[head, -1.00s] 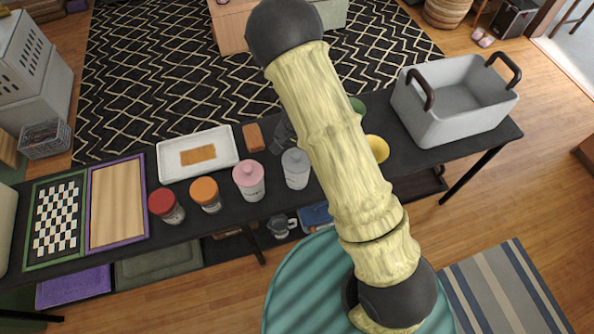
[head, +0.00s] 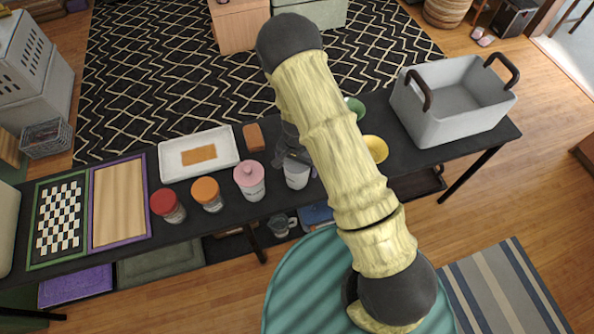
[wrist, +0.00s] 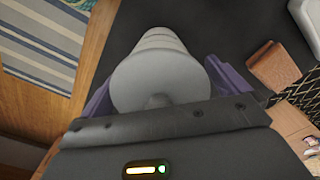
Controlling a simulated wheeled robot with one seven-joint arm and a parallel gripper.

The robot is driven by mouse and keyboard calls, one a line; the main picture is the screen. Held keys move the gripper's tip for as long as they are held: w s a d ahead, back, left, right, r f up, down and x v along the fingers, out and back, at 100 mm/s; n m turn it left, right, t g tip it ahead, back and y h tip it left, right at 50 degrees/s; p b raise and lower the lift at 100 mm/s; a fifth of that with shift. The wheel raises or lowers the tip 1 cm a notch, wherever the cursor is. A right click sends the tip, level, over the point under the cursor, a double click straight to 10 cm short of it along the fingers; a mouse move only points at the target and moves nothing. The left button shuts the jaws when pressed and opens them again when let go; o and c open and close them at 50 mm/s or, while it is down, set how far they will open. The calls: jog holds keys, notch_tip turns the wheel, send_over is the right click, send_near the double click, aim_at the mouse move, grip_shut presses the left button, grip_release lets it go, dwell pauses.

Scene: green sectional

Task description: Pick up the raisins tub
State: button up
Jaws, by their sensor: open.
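A white tub with a grey knobbed lid (head: 297,176) stands on the dark table. It fills the middle of the wrist view (wrist: 155,75), seen from above. My gripper (wrist: 165,88) is open, with a purple finger on either side of this tub. The fingers look close to its sides, but I cannot tell whether they touch. In the head view my gripper (head: 292,157) covers most of the lid. To the left stand a pink-lidded tub (head: 250,183), an orange-lidded jar (head: 207,194) and a red-lidded jar (head: 168,206). I cannot read which label says raisins.
A white tray (head: 170,172) and a small brown block (head: 253,137) lie behind the tubs. A yellow bowl (head: 375,148) and a grey handled bin (head: 455,100) are to the right. A checkered board (head: 58,222) and a wooden board (head: 118,205) lie at the left.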

dwell(0.4)
jog(key=c, duration=1.5)
jog(key=shift+r, duration=0.1)
notch_tip(320, 180, up, 10)
jog(key=shift+f+b, duration=0.1)
jog(key=shift+b, duration=0.35)
